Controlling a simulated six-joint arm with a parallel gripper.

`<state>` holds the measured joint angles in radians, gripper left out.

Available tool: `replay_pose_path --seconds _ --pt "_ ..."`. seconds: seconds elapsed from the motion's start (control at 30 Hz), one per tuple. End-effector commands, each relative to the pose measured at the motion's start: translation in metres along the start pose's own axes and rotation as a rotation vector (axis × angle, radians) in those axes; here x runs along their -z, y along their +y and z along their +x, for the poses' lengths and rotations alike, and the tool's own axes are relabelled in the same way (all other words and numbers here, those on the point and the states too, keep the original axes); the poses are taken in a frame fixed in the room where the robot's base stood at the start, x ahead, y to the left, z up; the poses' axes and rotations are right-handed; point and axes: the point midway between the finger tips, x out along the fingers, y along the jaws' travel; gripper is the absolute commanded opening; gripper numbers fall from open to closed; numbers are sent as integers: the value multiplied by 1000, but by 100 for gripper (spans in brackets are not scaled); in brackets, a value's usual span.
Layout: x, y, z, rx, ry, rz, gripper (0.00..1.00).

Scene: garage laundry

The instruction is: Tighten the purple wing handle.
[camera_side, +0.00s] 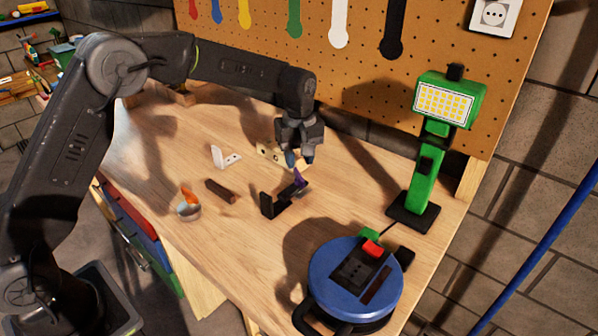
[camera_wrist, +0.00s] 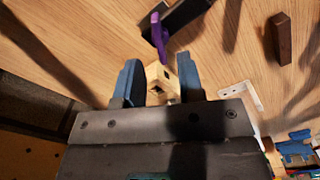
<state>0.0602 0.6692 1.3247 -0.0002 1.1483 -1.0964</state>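The purple wing handle (camera_side: 295,184) sits on an upright end of a black L-shaped bracket (camera_side: 270,207) on the bench. In the wrist view the purple handle (camera_wrist: 160,36) is ahead of my fingertips, by the dark bracket (camera_wrist: 186,14). My gripper (camera_side: 299,160) points down just behind and above the handle, apart from it. In the wrist view my gripper (camera_wrist: 158,61) has its two blue fingers spread. A beige piece with holes (camera_wrist: 157,88) shows between and behind them; I cannot tell whether a finger touches it. The beige piece (camera_side: 268,154) is partly hidden by my gripper in the side view.
A white bracket (camera_side: 226,158), a brown bar (camera_side: 220,191) and an orange-handled item (camera_side: 188,203) lie left of the black bracket. A blue cable reel (camera_side: 355,285) is at the front right, and a green lamp (camera_side: 428,170) stands to the right. The pegboard (camera_side: 430,40) rises behind.

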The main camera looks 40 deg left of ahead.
Motion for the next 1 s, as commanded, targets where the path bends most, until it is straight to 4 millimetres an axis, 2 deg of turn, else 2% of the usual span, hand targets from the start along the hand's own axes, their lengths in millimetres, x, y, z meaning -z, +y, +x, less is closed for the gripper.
replay_pose_path --seconds 0.1,0.3,0.67,1.0 --pt "0 -1 21 3 -2 0 35" --pt "0 0 40 1 -1 0 35" --pt "0 0 44 -1 0 1 35" --pt "0 0 44 -1 0 0 3"
